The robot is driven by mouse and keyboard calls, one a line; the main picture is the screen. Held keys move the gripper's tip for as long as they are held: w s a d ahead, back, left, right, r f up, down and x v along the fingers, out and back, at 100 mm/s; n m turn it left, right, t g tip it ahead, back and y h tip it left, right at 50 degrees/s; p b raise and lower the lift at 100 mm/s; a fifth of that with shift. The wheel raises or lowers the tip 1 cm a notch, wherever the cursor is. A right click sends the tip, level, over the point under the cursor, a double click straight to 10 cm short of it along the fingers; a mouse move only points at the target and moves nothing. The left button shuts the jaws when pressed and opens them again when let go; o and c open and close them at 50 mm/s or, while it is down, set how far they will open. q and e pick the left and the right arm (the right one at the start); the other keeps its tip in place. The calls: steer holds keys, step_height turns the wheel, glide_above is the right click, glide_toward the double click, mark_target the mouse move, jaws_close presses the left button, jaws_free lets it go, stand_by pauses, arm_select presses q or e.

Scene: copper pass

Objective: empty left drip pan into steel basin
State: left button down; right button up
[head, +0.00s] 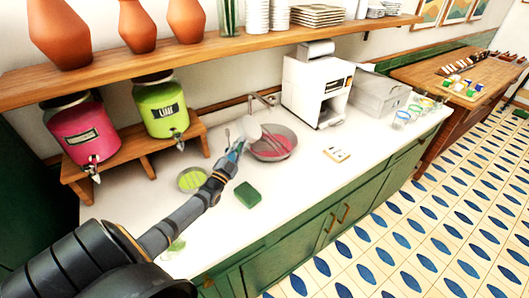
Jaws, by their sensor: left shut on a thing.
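My left gripper (234,153) reaches over the counter and is shut on a small, pale grey round pan (249,128), which I take to be the left drip pan. The pan is tipped steeply at the left side of the steel basin (292,151), above its rim. Pink liquid (270,151) shows in the basin. The inside of the pan is not clear to see. A second drip pan (181,187) with green liquid sits on the counter left of my gripper. My right gripper is not in view.
Pink (80,130) and green (162,107) dispensers stand on a wooden stand (133,153) at left. A green sponge (248,194) lies in front of the basin. A faucet (262,101) stands behind it, a white machine (311,90) to its right.

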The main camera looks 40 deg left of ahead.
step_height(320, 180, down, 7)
steer(key=b, duration=0.6)
arm_select(q)
steer(key=w+d+f+m+g+y+p, duration=0.1)
steer(key=w+d+f+m+g+p, duration=0.1)
steer(key=d+m, duration=0.8)
steer(key=w+d+f+m+g+p, duration=0.2)
steer(key=w+d+m+g+p, duration=0.2)
steer(key=d+m, duration=0.6)
steer(key=shift+w+d+m+g+y, duration=0.4)
steer(key=shift+w+m+g, duration=0.85)
steer(key=shift+m, duration=0.45)
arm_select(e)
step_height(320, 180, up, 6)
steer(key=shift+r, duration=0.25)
